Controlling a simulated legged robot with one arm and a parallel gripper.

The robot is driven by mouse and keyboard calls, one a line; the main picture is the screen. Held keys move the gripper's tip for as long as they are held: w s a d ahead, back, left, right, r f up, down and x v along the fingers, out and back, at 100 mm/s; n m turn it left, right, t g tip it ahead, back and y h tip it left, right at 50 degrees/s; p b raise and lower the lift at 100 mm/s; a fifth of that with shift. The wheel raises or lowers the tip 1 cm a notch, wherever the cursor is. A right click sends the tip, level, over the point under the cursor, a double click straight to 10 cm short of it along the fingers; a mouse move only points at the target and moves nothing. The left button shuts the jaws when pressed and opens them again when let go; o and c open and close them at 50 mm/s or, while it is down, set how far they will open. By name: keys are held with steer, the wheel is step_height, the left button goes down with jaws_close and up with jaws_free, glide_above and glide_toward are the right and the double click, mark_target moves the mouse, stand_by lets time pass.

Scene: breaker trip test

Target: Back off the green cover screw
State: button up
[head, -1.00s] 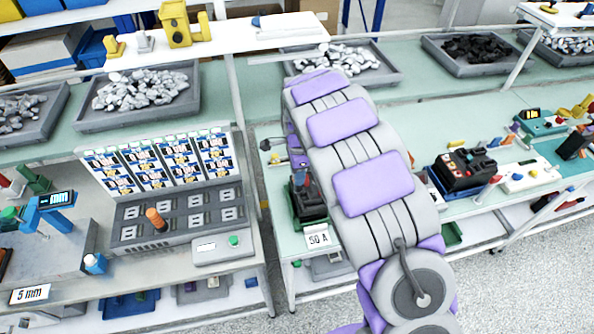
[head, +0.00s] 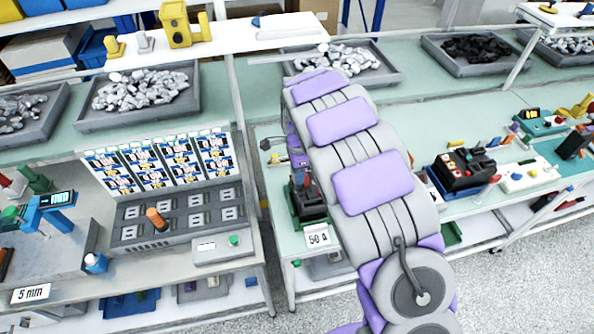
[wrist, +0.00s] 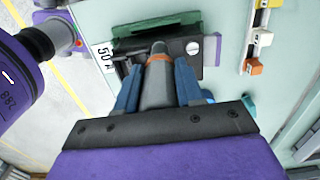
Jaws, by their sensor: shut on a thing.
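In the wrist view my gripper (wrist: 158,88) has its blue fingers closed on the sides of a grey tapered piece (wrist: 158,92) with an orange ring near its far end. Beyond the fingertips is a black unit (wrist: 207,50) on a green base (wrist: 160,26). A pale round slotted screw head (wrist: 193,48) shows on the black unit, just right of the fingertips. I see no clearly green screw head; the far tip's contact is hidden. In the head view my arm covers the gripper, and the green base (head: 306,216) shows beside it.
A grey rack (head: 180,215) with an orange-topped piece stands left. A black and red unit (head: 465,172) stands right of my arm. Orange and white blocks (wrist: 254,66) lie right of the black unit in the wrist view.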

steer(key=shift+r+p, duration=1.4)
steer(key=shift+r, duration=1.6)
